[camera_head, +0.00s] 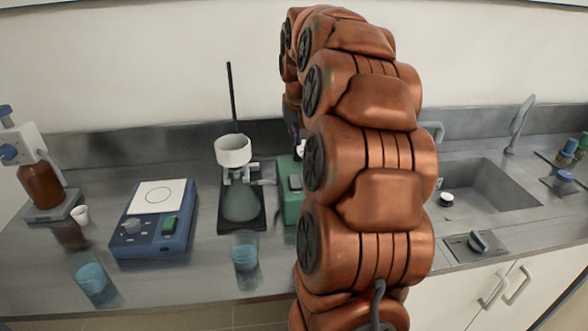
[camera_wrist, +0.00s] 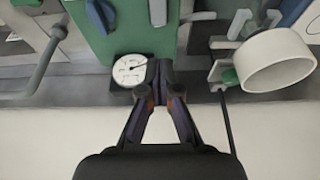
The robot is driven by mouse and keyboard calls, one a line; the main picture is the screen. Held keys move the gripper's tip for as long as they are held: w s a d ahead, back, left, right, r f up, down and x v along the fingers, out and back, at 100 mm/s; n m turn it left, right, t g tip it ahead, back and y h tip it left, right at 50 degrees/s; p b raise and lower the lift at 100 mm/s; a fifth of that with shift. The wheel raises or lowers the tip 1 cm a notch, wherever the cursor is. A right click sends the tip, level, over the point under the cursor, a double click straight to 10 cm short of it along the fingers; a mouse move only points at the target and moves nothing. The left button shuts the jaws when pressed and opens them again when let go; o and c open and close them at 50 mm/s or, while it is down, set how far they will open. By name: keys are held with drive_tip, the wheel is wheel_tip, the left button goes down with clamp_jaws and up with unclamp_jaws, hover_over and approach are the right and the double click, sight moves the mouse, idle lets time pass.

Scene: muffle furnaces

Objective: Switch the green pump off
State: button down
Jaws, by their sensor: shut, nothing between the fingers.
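The green pump (camera_head: 287,207) stands on the counter right of the filter flask, partly hidden behind my copper arm; a dark switch (camera_head: 296,184) shows on it. In the wrist view the green pump body (camera_wrist: 130,30) fills the upper middle, with a round white gauge (camera_wrist: 131,70), a blue knob (camera_wrist: 101,14) and a light grey part (camera_wrist: 158,12) at the top edge. My gripper (camera_wrist: 160,72) is shut and empty, its tips just right of the gauge and over the pump's edge. Whether they touch it, and the switch's position, I cannot tell.
A flask (camera_head: 241,203) with a white funnel (camera_head: 233,150) and a thin rod stands close left of the pump; the funnel (camera_wrist: 276,60) is right of my gripper in the wrist view. A blue hotplate (camera_head: 154,222), beakers (camera_head: 245,255) and a sink (camera_head: 485,187) are also there.

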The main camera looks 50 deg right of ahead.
sight(293, 176)
drive_tip(key=p+x, duration=0.1)
drive_tip(key=x, duration=0.3)
drive_tip(key=p+x, duration=0.2)
drive_tip(key=x, duration=0.2)
drive_tip(key=p+x, duration=0.1)
drive_tip(key=x, duration=0.4)
drive_tip(key=shift+s+a+f+p, duration=0.2)
drive_tip(key=shift+s+p, duration=0.05)
drive_tip(key=shift+p, duration=0.1)
drive_tip(key=shift+f, duration=0.4)
drive_tip(key=shift+w, duration=0.1)
